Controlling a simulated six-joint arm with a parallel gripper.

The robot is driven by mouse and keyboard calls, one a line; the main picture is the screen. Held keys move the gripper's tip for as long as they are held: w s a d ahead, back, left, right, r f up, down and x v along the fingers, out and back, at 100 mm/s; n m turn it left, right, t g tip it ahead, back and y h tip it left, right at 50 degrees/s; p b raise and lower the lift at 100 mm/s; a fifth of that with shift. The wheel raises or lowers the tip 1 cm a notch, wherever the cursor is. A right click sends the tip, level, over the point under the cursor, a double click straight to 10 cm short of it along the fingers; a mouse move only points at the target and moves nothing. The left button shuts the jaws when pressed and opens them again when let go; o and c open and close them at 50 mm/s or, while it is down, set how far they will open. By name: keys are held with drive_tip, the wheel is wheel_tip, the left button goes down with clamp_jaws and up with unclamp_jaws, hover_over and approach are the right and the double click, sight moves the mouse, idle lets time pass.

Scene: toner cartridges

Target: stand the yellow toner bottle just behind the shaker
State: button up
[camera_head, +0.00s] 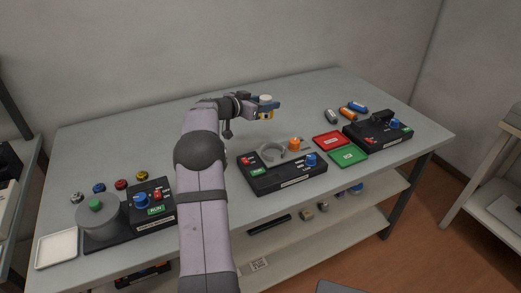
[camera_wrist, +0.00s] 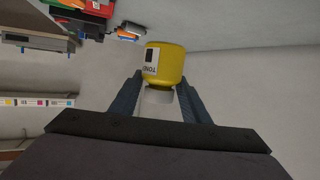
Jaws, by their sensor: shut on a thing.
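My gripper (camera_head: 266,106) reaches out to the right above the back half of the table. It is shut on the yellow toner bottle (camera_wrist: 166,66), which shows a white label and a white cap between the fingers. In the head view only a little of the bottle (camera_head: 270,116) shows below the blue fingers, with its white cap (camera_head: 265,98) above. It looks clear of the table. The shaker is not clearly labelled; one machine (camera_head: 282,180) with a grey open ring stands in the middle, another (camera_head: 100,222) with a grey drum at front left.
A red pad (camera_head: 331,141) and a green pad (camera_head: 348,156) lie right of the middle machine. A third black machine (camera_head: 378,135) stands at right, with several small bottles behind it. Small coloured caps and a white tray (camera_head: 57,249) are at left. The table's back middle is clear.

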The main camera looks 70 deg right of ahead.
drive_tip(key=shift+w+f+b, duration=0.35)
drive_tip(key=shift+w+f, duration=0.3)
drive_tip(key=shift+w, duration=0.35)
drive_tip(key=shift+f+b, duration=0.55)
drive_tip(key=shift+f, duration=4.4)
drive_tip(key=shift+f, duration=0.15)
drive_tip(key=o, duration=1.5)
drive_tip(key=v, duration=1.2)
drive_tip(key=shift+s+b, duration=0.1)
drive_tip(key=shift+b, duration=0.25)
